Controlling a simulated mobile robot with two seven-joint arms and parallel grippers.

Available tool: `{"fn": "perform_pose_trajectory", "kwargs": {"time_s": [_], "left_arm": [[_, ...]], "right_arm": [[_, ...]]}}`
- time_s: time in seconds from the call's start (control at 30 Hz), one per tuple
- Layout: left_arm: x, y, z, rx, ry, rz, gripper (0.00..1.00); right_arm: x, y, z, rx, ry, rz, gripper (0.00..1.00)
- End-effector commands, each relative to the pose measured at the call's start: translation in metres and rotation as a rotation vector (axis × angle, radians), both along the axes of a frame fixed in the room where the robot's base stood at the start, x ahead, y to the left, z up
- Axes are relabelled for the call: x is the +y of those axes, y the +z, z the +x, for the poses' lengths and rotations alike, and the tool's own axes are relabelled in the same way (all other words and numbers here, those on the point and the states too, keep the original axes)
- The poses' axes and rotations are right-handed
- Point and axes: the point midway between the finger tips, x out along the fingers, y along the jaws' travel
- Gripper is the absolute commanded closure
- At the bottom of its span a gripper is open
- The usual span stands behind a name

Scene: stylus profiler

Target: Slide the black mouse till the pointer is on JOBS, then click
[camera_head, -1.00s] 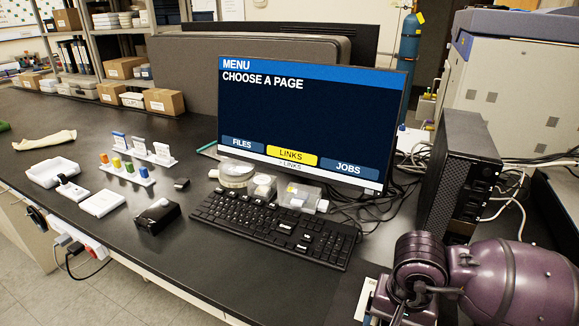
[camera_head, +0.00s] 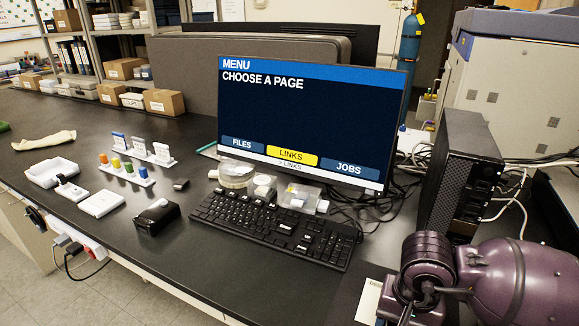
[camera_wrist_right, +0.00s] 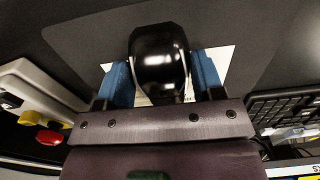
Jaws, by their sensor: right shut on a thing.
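The monitor (camera_head: 300,115) shows a MENU page with FILES, LINKS and JOBS (camera_head: 349,168) buttons. The LINKS button (camera_head: 291,155) is lit yellow, and "LINKS" is repeated in the white strip below. I cannot make out a separate pointer. The black mouse (camera_wrist_right: 158,62) shows in the right wrist view, between the blue fingers of my right gripper (camera_wrist_right: 162,80), which is shut on its sides. In the head view my purple right arm hides the mouse. My left gripper is not in view.
A black keyboard (camera_head: 275,228) lies left of my right arm, below the monitor. A dark mat (camera_wrist_right: 230,25) and a white sheet (camera_wrist_right: 222,58) lie under the mouse. A black computer tower (camera_head: 458,175) stands behind my right arm. Small clear boxes (camera_head: 298,197) sit behind the keyboard.

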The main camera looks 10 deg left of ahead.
Motion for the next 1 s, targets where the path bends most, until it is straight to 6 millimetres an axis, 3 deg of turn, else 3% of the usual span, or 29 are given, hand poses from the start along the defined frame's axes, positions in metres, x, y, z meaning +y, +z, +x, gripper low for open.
{"fn": "perform_pose_trajectory", "kwargs": {"time_s": [1.0], "left_arm": [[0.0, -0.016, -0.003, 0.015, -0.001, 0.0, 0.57]], "right_arm": [[-0.058, -0.002, 0.005, 0.003, -0.003, -0.002, 0.66]]}}
